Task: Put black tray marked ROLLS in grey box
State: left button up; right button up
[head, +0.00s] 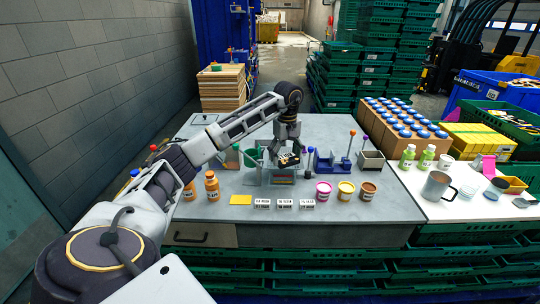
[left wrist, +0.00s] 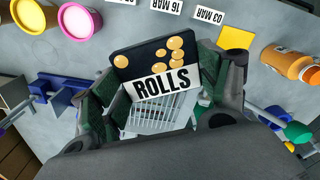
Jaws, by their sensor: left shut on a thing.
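The black tray marked ROLLS (left wrist: 158,65) shows in the left wrist view, with a white label and round golden rolls pictured on it. My left gripper (left wrist: 155,90) is shut on it, with a green-padded finger at each side. In the head view my left gripper (head: 286,146) holds the tray (head: 289,159) above the middle of the table. A grey slotted rack (left wrist: 160,112) lies below the tray in the left wrist view, partly hidden by it. A grey open box (head: 371,160) stands to the right on the table. My right gripper is not in view.
A blue holder (head: 333,164) stands between the gripper and the grey box. Pink (head: 323,190), yellow (head: 345,190) and brown (head: 367,191) pots, date cards (head: 284,203) and orange bottles (head: 212,186) line the front. The table's right front part is clear.

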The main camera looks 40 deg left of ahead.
pick_arm(q)
jog(key=n, duration=0.1)
jog(key=a+n, duration=0.1)
jog(key=n, duration=0.1)
jog(key=shift+s+a+r+n, duration=0.2)
jog(key=shift+a+r+n, duration=0.1)
jog(key=shift+r, duration=0.05)
jog(key=n, duration=0.1)
jog(key=a+n, duration=0.1)
jog(key=n, duration=0.1)
jog(key=shift+s+r, duration=0.15)
jog(key=shift+s, duration=0.05)
jog(key=n, duration=0.3)
jog(key=shift+s+a+r, duration=0.1)
jog(key=shift+s+a, duration=0.1)
jog(key=shift+a, duration=0.05)
jog(key=shift+s+a+f+n, duration=0.15)
jog(key=shift+s+n, duration=0.25)
jog(key=shift+n, duration=2.85)
jog(key=shift+s+a+n, duration=0.1)
jog(key=shift+s+n, duration=0.35)
jog(key=shift+n, duration=2.75)
jog(key=shift+s+a+f+n, duration=0.15)
jog(key=shift+s+n, duration=0.25)
jog(key=shift+n, duration=2.85)
jog(key=shift+r+n, duration=0.1)
jog(key=shift+n, duration=0.6)
